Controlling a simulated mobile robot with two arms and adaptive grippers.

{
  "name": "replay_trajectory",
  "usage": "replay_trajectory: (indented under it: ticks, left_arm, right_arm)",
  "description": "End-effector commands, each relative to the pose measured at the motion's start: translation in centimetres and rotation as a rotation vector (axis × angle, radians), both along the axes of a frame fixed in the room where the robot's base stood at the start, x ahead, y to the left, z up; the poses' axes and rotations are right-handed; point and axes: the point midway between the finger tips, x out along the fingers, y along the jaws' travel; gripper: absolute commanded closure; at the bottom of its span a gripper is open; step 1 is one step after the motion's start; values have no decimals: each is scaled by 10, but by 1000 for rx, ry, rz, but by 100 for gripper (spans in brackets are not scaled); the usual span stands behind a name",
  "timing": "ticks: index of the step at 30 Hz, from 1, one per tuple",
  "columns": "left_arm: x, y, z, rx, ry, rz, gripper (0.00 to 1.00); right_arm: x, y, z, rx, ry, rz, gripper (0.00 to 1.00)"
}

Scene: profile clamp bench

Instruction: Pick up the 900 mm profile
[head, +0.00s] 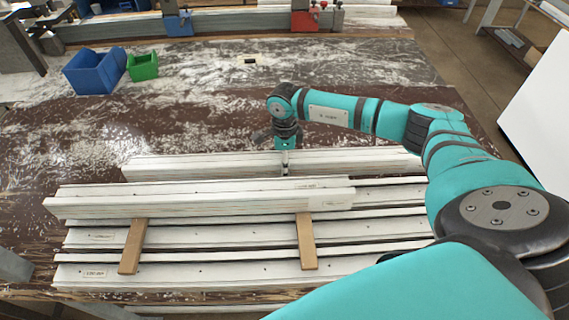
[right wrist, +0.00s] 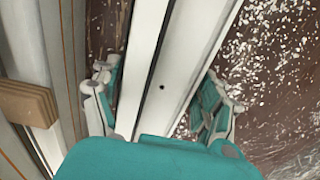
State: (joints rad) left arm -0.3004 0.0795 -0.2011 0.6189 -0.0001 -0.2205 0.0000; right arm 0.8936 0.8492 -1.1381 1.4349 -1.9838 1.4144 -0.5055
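Several long white profiles lie on the bench in the head view. The rear one (head: 200,165) has my right gripper (head: 285,158) over it, coming down from above. In the right wrist view, the fingers of my right gripper (right wrist: 160,100) stand apart on either side of a white profile (right wrist: 158,85) with a small dark hole. I cannot tell whether they touch it. Another white profile (head: 180,205) lies across two wooden strips in front. Small labels show on some profiles, but I cannot read them, so which one is 900 mm is unclear. My left gripper is not in view.
The wooden strips (head: 133,247) and (head: 306,242) lie across the front profiles. A blue bin (head: 95,72) and a green bin (head: 143,67) stand at the back left. Blue and red clamps (head: 178,24) (head: 304,18) sit at the rear. White chips litter the bench behind the profiles.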

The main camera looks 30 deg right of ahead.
Motion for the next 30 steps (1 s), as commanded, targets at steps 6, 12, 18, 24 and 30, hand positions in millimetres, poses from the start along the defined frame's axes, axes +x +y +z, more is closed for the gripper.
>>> replay_trajectory:
  ticks: [6,12,18,24,30]
  left_arm:
    - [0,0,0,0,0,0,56]
    - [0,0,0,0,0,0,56]
    - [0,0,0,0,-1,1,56]
    - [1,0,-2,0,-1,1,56]
    - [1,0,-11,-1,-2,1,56]
  right_arm:
    - [0,0,0,-1,-1,-1,54]
    - [0,0,0,0,0,-1,80]
    - [2,0,3,1,-5,-1,90]
    - [2,0,8,1,-6,-1,90]
    - [3,0,37,1,-10,0,90]
